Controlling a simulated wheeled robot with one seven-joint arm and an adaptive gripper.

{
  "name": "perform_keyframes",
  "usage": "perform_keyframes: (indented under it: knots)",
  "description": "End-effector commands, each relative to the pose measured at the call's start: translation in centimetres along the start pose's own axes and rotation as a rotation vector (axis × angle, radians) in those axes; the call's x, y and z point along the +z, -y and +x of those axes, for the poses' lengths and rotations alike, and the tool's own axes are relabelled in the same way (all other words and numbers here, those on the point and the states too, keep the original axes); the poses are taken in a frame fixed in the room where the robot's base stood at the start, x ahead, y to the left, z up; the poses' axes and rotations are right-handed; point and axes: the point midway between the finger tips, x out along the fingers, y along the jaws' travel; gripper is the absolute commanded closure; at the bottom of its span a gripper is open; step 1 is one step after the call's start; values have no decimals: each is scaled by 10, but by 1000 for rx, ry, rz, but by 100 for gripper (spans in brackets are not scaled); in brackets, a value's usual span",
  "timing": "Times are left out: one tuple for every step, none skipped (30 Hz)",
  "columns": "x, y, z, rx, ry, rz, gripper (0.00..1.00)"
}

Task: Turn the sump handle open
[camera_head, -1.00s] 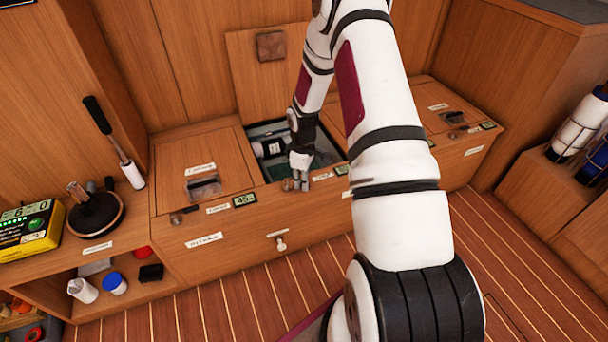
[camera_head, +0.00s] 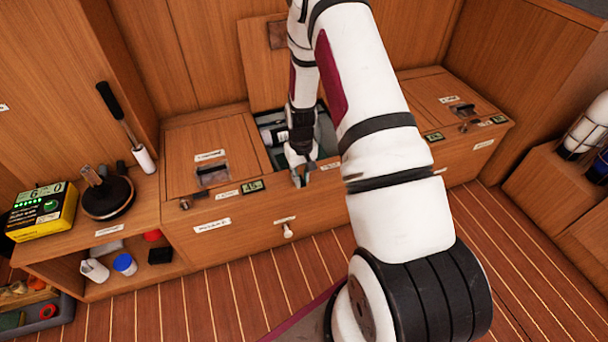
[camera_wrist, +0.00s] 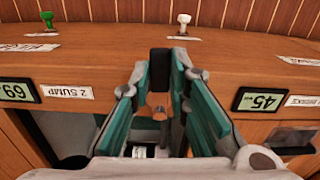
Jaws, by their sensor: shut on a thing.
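My gripper (camera_head: 302,180) reaches down to the front ledge of the middle locker, whose lid is raised. In the wrist view my gripper (camera_wrist: 160,80) has its teal-padded fingers closed around a dark upright piece, the sump handle (camera_wrist: 160,66). A brown part shows below it between the fingers. A "2 SUMP" label (camera_wrist: 67,92) is on the wood beside the gripper. In the head view the fingers cover most of the handle, and I cannot tell its turn angle.
Displays reading 69 (camera_wrist: 18,91) and 45 (camera_wrist: 261,101) flank the gripper. The open bay (camera_head: 324,140) holds a dark-and-grey cylinder (camera_head: 273,136). A similar handle (camera_head: 184,204) is at the left locker. The floor in front is clear.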

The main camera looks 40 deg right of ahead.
Motion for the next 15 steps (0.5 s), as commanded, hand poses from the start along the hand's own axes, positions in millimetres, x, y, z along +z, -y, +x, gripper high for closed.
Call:
perform_keyframes:
  knots:
    - [-1, 1, 0, 0, -1, 16, 100]
    - [-1, 2, 0, 0, -1, 23, 100]
    - [-1, 2, 0, 0, -1, 33, 100]
    - [-1, 2, 0, 0, -1, 40, 100]
    - [-1, 3, 0, 0, -1, 45, 100]
    - [-1, 3, 0, 0, -2, 52, 100]
    - [-1, 3, 0, 0, -2, 55, 100]
    - [-1, 3, 0, 0, -2, 58, 100]
    - [-1, 3, 0, 0, -2, 61, 100]
    - [-1, 3, 0, 0, -2, 63, 100]
    - [-1, 3, 0, 0, -2, 64, 100]
    - [-1, 3, 0, 0, -2, 65, 100]
    - [-1, 3, 0, 0, -2, 65, 100]
    - [-1, 4, 0, 0, -2, 65, 100]
    - [-1, 4, 0, 0, -2, 65, 100]
